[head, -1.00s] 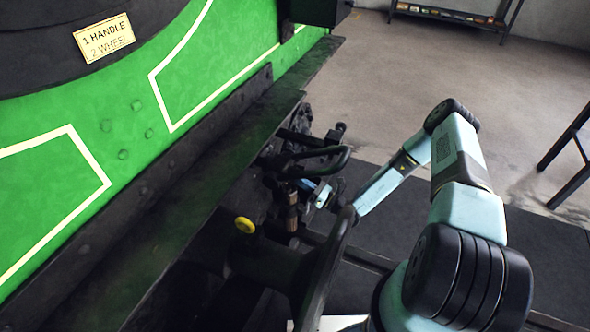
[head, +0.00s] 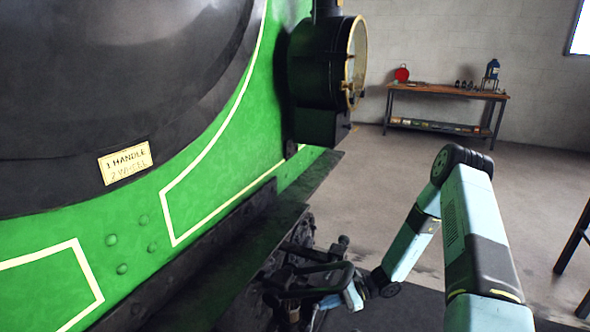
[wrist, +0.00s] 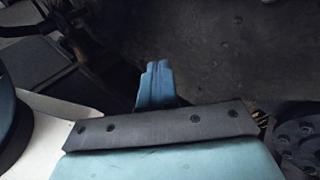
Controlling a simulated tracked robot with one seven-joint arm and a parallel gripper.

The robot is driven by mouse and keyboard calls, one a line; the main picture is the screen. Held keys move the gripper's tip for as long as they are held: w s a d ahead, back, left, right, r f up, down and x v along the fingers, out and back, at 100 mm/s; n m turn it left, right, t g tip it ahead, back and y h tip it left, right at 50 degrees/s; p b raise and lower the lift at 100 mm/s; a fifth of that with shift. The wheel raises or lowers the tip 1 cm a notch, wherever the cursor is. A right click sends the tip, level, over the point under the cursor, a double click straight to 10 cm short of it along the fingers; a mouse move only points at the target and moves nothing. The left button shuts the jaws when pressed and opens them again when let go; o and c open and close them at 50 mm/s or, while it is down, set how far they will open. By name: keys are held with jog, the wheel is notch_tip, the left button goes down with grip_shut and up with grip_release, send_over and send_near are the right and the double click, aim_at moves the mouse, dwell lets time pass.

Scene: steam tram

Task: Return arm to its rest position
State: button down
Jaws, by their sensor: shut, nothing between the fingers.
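My gripper shows in the wrist view (wrist: 157,72) as two blue fingers side by side, shut with nothing between them. Dark, blurred surfaces lie beyond the fingertips. In the head view my arm comes in from the lower right, rises to a bent elbow and drops toward the black fittings below the tram's front edge. Its wrist end is low in the picture, close to a black looped handle (head: 335,275). The fingers are hard to make out there, and I cannot tell whether they touch the fittings.
The green tram front (head: 215,190) fills the left, with a plate (head: 125,163) reading "1 HANDLE 2 WHEEL" and a large lamp (head: 330,65). A workbench (head: 445,92) stands against the back wall. A dark table leg (head: 572,240) is at the right. Open floor lies between.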

jog(key=w+d+r+n+h, duration=0.1)
jog(key=d+r+n+h, duration=0.45)
jog(key=d+r, duration=0.25)
jog(key=s+d+r+n+t+h, duration=0.1)
jog(key=s+r+n+h, duration=0.1)
jog(key=r, duration=0.9)
jog(key=s+d+r+n+h, duration=0.1)
jog(key=r+n+h, duration=0.15)
jog(key=r, duration=0.85)
jog(key=s+d+r+n+t+h, duration=0.1)
jog(key=s+r+t+h, duration=0.1)
jog(key=s+r, duration=0.9)
jog(key=s+d+r+n+t+h, duration=0.1)
jog(key=s+r+t, duration=0.4)
jog(key=s+r, duration=0.6)
jog(key=shift+d+n+h, duration=0.3)
jog(key=shift+d+h, duration=0.5)
jog(key=shift+s+d, duration=0.1)
jog(key=shift+s, duration=0.1)
